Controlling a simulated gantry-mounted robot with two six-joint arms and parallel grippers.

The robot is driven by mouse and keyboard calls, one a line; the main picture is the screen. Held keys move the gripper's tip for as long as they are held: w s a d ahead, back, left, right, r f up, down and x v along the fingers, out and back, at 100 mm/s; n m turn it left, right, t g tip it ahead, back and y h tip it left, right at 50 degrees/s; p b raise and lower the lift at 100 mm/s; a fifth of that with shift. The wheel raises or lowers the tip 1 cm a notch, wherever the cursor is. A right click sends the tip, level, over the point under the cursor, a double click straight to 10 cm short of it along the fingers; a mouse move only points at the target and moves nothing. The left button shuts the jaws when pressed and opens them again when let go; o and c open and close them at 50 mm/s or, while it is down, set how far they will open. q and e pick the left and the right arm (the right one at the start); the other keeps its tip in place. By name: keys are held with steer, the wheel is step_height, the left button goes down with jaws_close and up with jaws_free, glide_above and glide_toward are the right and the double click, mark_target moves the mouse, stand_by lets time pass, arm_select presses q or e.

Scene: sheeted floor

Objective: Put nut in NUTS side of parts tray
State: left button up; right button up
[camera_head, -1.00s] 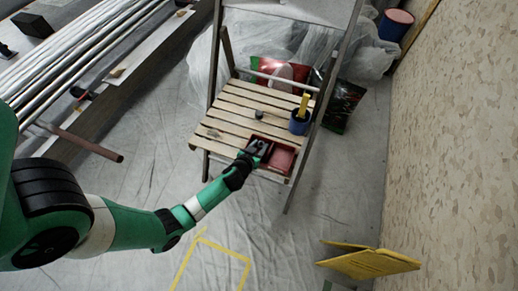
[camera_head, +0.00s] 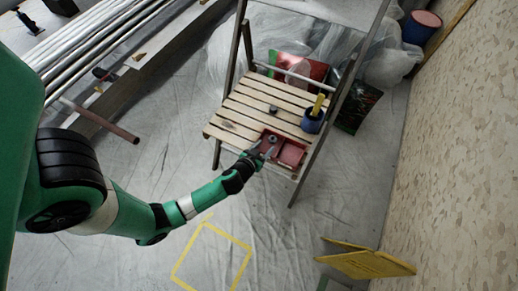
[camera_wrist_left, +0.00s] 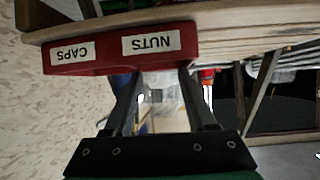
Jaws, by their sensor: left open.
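The red parts tray (camera_head: 291,155) sits at the front edge of a slatted wooden seat. In the left wrist view its front wall (camera_wrist_left: 110,62) appears upside down, with a NUTS label (camera_wrist_left: 151,43) and a CAPS label (camera_wrist_left: 72,54). A small grey round shape (camera_head: 272,138), which looks like the nut, shows in the tray's left compartment, just beyond my gripper. My left gripper (camera_head: 262,149) is at the tray's front left; its fingers (camera_wrist_left: 158,75) stand apart with nothing between them. The tray's inside is hidden in the wrist view.
A small dark piece (camera_head: 273,109) and a blue cup (camera_head: 312,121) with a yellow handle stand on the wooden seat (camera_head: 240,112). The seat's legs and side frame rise close around. Pipes lie at upper left; a yellow folded board (camera_head: 368,264) is at lower right.

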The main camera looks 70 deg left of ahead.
arm_select(q)
steer(key=p+v, duration=0.1)
steer(key=v, duration=0.4)
steer(key=shift+s+d+r, duration=0.15)
steer(key=shift+s+d, duration=0.05)
steer(key=w+d+r+t, duration=0.2)
steer(key=w+r, duration=0.5)
steer(key=r, duration=0.3)
steer(key=w+d+r+m+t, duration=0.1)
steer(key=w+r+t, duration=0.2)
steer(key=w+r, duration=0.5)
steer(key=w+d+r+t, duration=0.2)
steer(key=w+r, duration=0.3)
steer(key=r, duration=0.7)
steer(key=s+d+r+m+t+h, duration=0.15)
steer(key=d+r+t, duration=0.25)
steer(key=r, duration=0.9)
steer(key=s+d+r+m+t+h, duration=0.1)
steer(key=d+r+m+t+h, duration=0.2)
steer(key=r, duration=1.1)
steer(key=s+d+r+m+t+h, duration=0.2)
steer(key=s+d+r, duration=0.1)
steer(key=r, duration=0.3)
steer(key=s+d+r+m+t+h, duration=0.2)
steer(key=s+d+r+h, duration=0.1)
steer(key=s+r, duration=0.2)
steer(key=shift+d+r+h, duration=0.2)
steer(key=shift+r+h, duration=0.15)
steer(key=shift+r, duration=0.4)
